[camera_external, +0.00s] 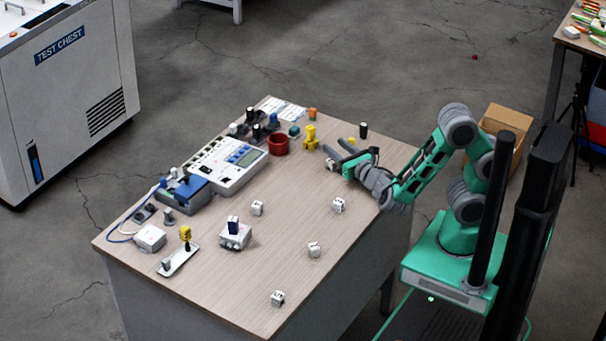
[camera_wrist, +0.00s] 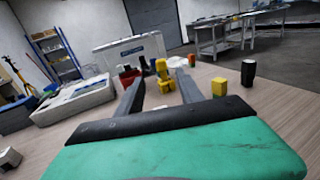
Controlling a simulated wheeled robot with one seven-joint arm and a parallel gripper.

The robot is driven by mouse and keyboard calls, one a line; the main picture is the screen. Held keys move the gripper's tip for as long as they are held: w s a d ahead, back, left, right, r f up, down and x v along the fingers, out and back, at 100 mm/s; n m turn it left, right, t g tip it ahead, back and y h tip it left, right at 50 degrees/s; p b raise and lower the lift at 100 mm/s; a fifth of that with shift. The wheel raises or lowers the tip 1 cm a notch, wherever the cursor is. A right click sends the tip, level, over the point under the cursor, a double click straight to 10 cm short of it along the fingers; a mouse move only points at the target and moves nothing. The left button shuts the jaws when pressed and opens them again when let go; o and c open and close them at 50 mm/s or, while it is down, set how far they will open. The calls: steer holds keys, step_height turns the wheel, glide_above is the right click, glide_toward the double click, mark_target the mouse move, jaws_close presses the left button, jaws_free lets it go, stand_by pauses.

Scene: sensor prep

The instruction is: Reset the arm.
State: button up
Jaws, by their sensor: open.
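My arm is green and grey and reaches from the right over the table (camera_external: 228,280). My gripper (camera_external: 338,152) is open and empty near the table's right edge. In the wrist view its two grey fingers (camera_wrist: 158,92) point forward, spread apart, with nothing between them close up. A yellow part (camera_external: 310,137) stands beyond the fingertips and also shows between them in the wrist view (camera_wrist: 164,76). A small yellow block (camera_external: 352,141) is just beside the gripper; in the wrist view it is right of the fingers (camera_wrist: 219,87). A black cylinder (camera_external: 363,130) stands behind it.
A red cup (camera_external: 278,145), a grey-white meter with a blue module (camera_external: 236,160) and several small dark parts fill the back left. Several white cubes (camera_external: 314,249) are scattered in front. A white box with a blue top (camera_external: 235,235) and a small tray (camera_external: 179,262) stand front left.

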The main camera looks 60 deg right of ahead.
steer(key=shift+s+a, duration=0.1)
steer(key=shift+s, duration=0.1)
steer(key=d+m+g+p, duration=0.1)
steer(key=d+m, duration=0.1)
steer(key=m, duration=0.1)
steer(key=s+d+m+g+p, duration=0.1)
steer(key=d+m+g+p, duration=0.1)
steer(key=m, duration=0.2)
steer(key=s+d+m+g+h+p, duration=0.1)
steer(key=d+m+g+p, duration=0.1)
steer(key=m, duration=0.2)
steer(key=shift+d+r, duration=0.1)
steer(key=shift+d, duration=0.25)
steer(key=m+g, duration=0.1)
steer(key=m, duration=0.1)
steer(key=s+m+g+p, duration=0.1)
steer(key=m, duration=0.1)
steer(key=s+d+m+g+y+p, duration=0.1)
steer(key=shift+s+m, duration=0.1)
steer(key=shift+m, duration=0.3)
steer(key=s+a+r+m+g+y+p, duration=0.5)
steer(key=s+a+r+m+y+p, duration=0.1)
steer(key=s+m, duration=0.5)
steer(key=a+r+m+p, duration=0.1)
steer(key=m, duration=0.1)
steer(key=shift+r+m, duration=0.35)
steer(key=shift+m, duration=0.05)
steer(key=shift+s+a, duration=0.1)
